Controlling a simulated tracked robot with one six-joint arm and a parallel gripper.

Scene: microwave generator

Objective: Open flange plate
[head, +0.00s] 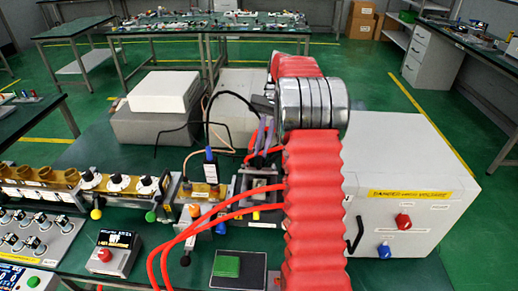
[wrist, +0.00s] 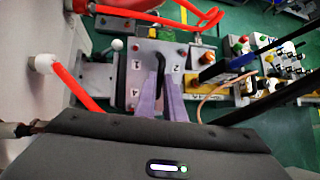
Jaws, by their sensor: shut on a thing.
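The flange plate (wrist: 137,68) is a grey square plate with numbered corners, 1, 2 and 4 being readable, and small red dots. A black handle (wrist: 160,63) stands at its middle. My gripper (wrist: 162,78) has two purple fingers that come in over the plate and are shut on the black handle. The lower part of the plate is hidden behind the fingers and my wrist. In the head view my gripper (head: 263,140) shows beside my red-sleeved arm, above the bench equipment, and the arm covers much of the area to its right.
A white cabinet (head: 400,185) with red and blue knobs stands to the right. A row of brass and white waveguide parts (head: 110,183) runs to the left. Red hoses (head: 190,235) cross the front, and a black cable (head: 207,115) hangs close to my gripper.

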